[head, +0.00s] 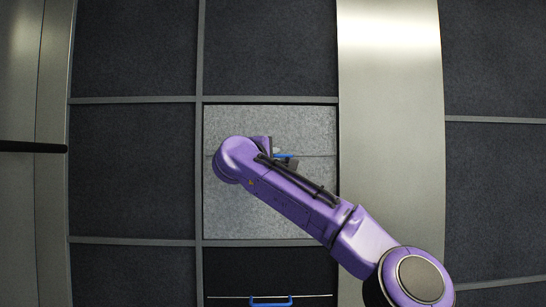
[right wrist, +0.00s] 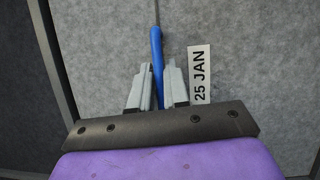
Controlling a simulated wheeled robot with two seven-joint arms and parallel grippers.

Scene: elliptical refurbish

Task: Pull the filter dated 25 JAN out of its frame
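The filter (head: 225,120) is a light grey square panel in the middle of the wall, seated in its frame (head: 199,200). In the right wrist view its grey face (right wrist: 260,60) bears a white label (right wrist: 199,73) reading 25 JAN. A blue handle (right wrist: 156,48) lies along the seam of the panel; it also shows in the head view (head: 286,156). My right gripper (right wrist: 160,72) is at the handle, its fingers close on both sides of it, seemingly shut on it. My right arm hides part of the panel in the head view. My left gripper is out of view.
A dark panel (head: 230,275) below has its own blue handle (head: 271,301). Other dark panels (head: 135,170) fill the frame grid around it. A pale metal strip (head: 390,80) runs down the right. A dark bar (head: 32,147) sticks in from the left.

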